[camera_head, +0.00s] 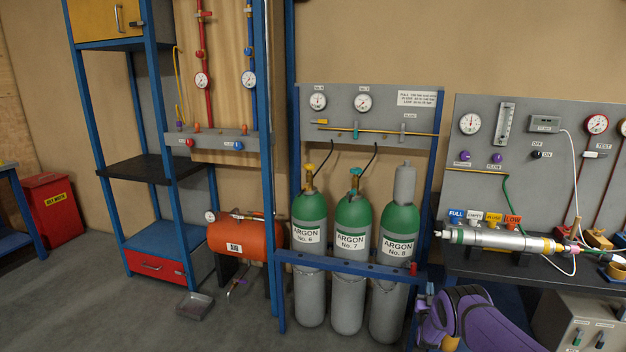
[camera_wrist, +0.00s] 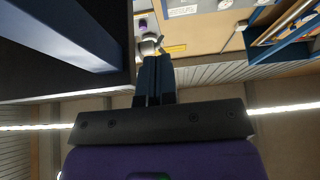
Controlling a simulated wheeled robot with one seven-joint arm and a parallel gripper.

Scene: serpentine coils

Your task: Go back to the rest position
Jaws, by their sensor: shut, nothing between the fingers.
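My gripper (camera_wrist: 154,62) shows in the wrist view, its two dark fingers side by side and shut with nothing between them. Part of my purple arm reaches into the lower right of the head view, in front of the bench; my fingers cannot be made out there. In the wrist view a small pale fitting shows just beyond the fingertips; whether it touches them I cannot tell.
Argon cylinders (camera_head: 352,222) stand behind a blue rail (camera_head: 345,264). Right of them is a dark bench with a metal cylinder (camera_head: 495,239) and gauge panel (camera_head: 575,170). An orange air tank (camera_head: 236,238) and a grey tray (camera_head: 194,306) are left. The floor (camera_head: 110,310) at front left is clear.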

